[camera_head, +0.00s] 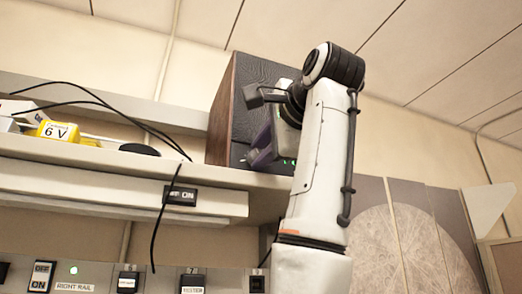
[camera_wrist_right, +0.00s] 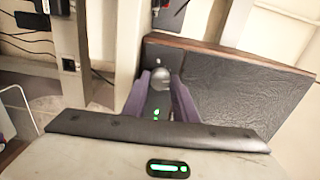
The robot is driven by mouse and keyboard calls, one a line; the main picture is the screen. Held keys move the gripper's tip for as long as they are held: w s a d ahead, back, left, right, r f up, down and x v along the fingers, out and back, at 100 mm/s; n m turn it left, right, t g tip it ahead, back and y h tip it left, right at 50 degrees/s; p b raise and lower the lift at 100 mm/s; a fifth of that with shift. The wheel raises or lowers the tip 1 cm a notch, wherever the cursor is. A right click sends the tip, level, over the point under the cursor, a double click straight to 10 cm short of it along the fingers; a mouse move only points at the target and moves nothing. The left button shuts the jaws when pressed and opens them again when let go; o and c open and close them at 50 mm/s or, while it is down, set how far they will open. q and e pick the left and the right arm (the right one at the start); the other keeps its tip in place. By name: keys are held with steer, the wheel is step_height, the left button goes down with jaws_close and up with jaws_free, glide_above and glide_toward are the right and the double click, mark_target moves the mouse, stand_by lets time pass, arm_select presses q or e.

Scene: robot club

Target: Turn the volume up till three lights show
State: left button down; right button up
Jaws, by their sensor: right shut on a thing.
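The speaker (camera_head: 240,85), a dark-fronted box with wooden sides, stands on the upper shelf; it also shows in the wrist view (camera_wrist_right: 245,95). My right gripper (camera_head: 255,154) is at the lower front of the speaker, its purple fingers partly hidden by my arm. In the wrist view my right gripper (camera_wrist_right: 161,88) is shut on a round grey knob (camera_wrist_right: 160,77) on the speaker's front. My left gripper is out of view.
A yellow box marked 6 V (camera_head: 58,131) and black cables lie on the shelf (camera_head: 110,158) at left. Below are a switch (camera_head: 181,196) and a panel of labelled switches (camera_head: 100,278). A large round disc (camera_head: 400,250) stands at right.

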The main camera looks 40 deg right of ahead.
stand_by(0.4)
steer(key=o, duration=1)
steer(key=shift+o, duration=0.2)
